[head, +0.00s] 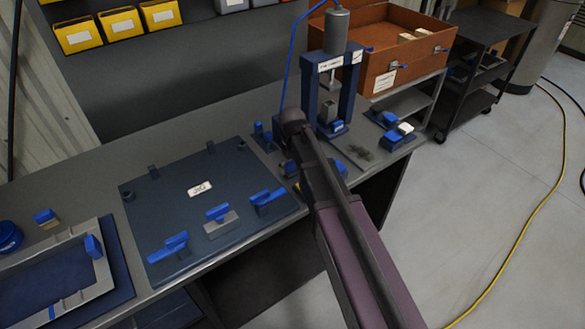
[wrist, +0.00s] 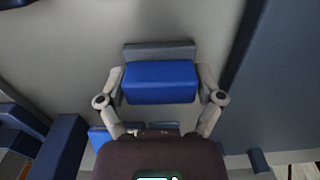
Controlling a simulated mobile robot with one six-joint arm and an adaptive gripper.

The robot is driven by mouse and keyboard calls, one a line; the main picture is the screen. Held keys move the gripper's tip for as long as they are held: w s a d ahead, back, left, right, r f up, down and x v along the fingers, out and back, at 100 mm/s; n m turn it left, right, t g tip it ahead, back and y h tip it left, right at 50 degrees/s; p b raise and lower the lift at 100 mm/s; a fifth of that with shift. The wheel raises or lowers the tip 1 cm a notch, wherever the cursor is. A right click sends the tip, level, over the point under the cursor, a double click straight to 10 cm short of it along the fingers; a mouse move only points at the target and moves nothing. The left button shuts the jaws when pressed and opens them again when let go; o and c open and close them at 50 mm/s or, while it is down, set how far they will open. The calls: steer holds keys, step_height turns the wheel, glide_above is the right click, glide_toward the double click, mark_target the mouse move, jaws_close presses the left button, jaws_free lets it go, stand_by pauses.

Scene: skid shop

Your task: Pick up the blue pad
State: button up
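In the wrist view, a blue block-shaped pad (wrist: 160,84) lies between the two fingers of my gripper (wrist: 161,80), with a dark grey piece (wrist: 158,50) just behind it. The fingers stand spread at the pad's left and right sides, very near its edges. I see no clear grip on it; whether the tips touch it is hard to tell. In the head view my arm crosses the bench's right part and hides my gripper and the spot below it. Blue pieces (head: 291,168) show partly beside the arm.
A dark plate (head: 165,200) with several blue-handled clamps lies on the bench to the left. A blue press frame (head: 311,85) stands behind the arm, with an orange-brown crate (head: 400,75) farther right. Blue and white blocks (head: 393,138) lie near the right end. Floor to the right has a yellow hose (head: 535,235).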

mark_target(292, 163)
steer(key=c, duration=0.4)
steer(key=shift+r, duration=0.2)
step_height(292, 163, up, 4)
steer(key=p, duration=0.4)
steer(key=shift+f, duration=0.1)
steer(key=s+d, duration=0.1)
steer(key=s, duration=0.4)
steer(key=s+d, duration=0.1)
steer(key=s, duration=0.4)
steer(key=s+d+p, duration=0.1)
steer(key=s+d, duration=0.1)
steer(key=s, duration=0.3)
steer(key=shift+s+d+r, duration=0.1)
steer(key=shift+s+r, duration=0.1)
steer(key=shift+r, duration=0.2)
